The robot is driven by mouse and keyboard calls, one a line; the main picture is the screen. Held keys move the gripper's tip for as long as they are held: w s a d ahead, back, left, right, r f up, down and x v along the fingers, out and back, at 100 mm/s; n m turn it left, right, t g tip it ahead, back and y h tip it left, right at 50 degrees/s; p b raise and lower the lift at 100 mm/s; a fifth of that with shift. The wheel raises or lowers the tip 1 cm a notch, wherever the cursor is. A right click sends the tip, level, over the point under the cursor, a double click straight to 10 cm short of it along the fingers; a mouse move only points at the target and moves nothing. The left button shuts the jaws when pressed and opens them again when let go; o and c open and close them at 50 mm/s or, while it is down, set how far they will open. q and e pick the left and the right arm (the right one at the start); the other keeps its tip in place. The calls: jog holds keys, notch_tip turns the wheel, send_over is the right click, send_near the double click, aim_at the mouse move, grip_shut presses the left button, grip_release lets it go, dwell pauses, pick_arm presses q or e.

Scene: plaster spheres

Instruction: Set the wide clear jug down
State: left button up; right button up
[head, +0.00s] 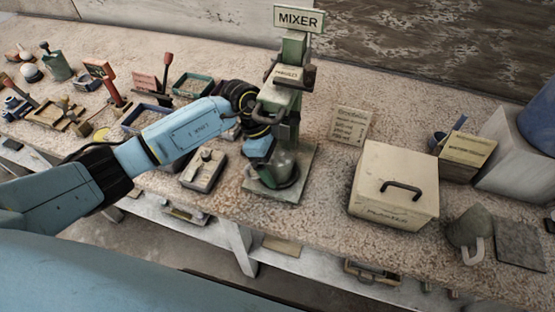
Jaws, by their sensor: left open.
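The clear jug (284,169) stands upright on the base plate (300,186) of the green mixer (289,110). It looks rounded, see-through and greyish green. My left gripper (259,155) is open at the jug's upper left side, just in front of the mixer column. Its fingertips are small and partly hidden, so I cannot tell whether they touch the jug. My left arm reaches in from the left, and part of the jug's upper left is covered by the gripper. My right gripper is not in view.
A cream lidded box (394,186) stands right of the mixer, with a grey-green jug-like vessel (470,228) beyond it. A grey control box (203,170) sits left of the mixer. Trays and tools crowd the left bench. The bench between mixer and cream box is mostly clear.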

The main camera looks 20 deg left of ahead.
pick_arm(q)
jog(key=shift+w+a+r+b, duration=0.1)
jog(key=shift+a+r+b, duration=0.25)
jog(key=shift+a+r, duration=0.8)
jog(key=a+b, duration=0.2)
jog(key=a, duration=0.8)
jog(key=shift+w+a, duration=0.15)
jog(key=shift+a, duration=0.25)
jog(key=shift+c, duration=0.5)
